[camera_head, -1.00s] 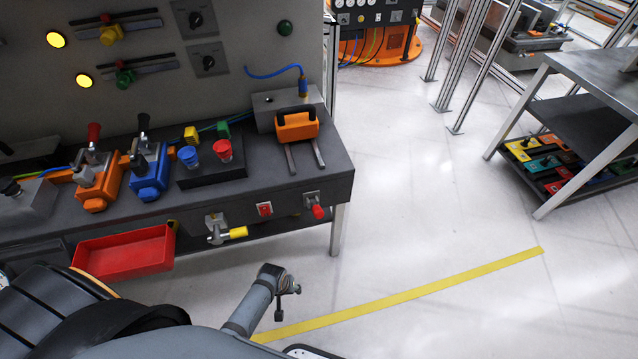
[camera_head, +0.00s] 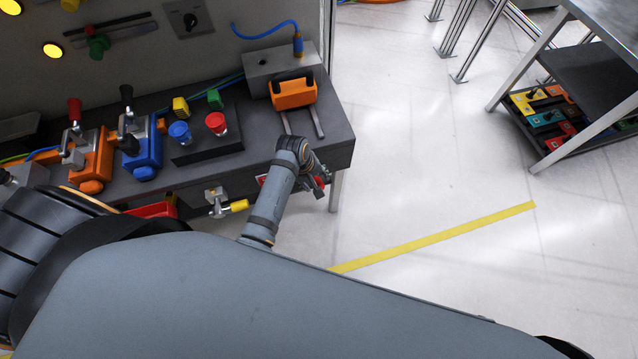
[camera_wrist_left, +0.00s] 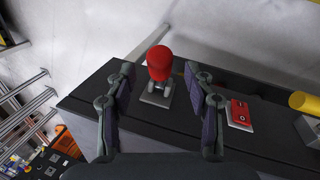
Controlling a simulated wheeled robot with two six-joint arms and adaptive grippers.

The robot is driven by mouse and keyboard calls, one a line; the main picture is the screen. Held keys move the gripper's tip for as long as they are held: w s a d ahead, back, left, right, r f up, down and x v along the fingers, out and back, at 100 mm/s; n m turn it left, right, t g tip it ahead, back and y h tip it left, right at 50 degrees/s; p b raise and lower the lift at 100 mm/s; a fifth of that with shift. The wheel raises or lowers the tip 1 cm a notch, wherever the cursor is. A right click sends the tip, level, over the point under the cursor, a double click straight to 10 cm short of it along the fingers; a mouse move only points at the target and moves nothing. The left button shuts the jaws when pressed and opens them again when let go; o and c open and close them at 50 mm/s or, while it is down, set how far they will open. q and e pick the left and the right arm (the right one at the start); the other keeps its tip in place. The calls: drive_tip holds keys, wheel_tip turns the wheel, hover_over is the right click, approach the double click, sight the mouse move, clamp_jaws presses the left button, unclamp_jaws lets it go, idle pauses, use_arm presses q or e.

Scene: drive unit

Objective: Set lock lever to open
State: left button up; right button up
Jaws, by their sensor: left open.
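A lever with a red cylindrical handle (camera_wrist_left: 159,64) sits on a small metal plate on the front face of the dark workbench. In the head view only a bit of its red handle (camera_head: 321,184) shows beside my left gripper (camera_head: 315,178). In the left wrist view the open, empty fingers of my left gripper (camera_wrist_left: 159,80) stand on either side of the lever. I cannot tell whether they touch it. A second lever with a yellow handle (camera_head: 238,206) is on the same front face, and its handle shows in the left wrist view (camera_wrist_left: 304,102). My right gripper is out of view.
A red switch (camera_wrist_left: 239,112) sits beside the lever. The bench top (camera_head: 235,165) carries an orange-handled block (camera_head: 294,94), orange and blue clamps, and red and blue buttons. A red bin (camera_head: 150,210) is partly hidden by my arm.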

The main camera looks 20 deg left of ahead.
sight(318, 183)
use_arm(q)
drive_tip(key=x, duration=0.5)
clamp_jaws()
idle(0.3)
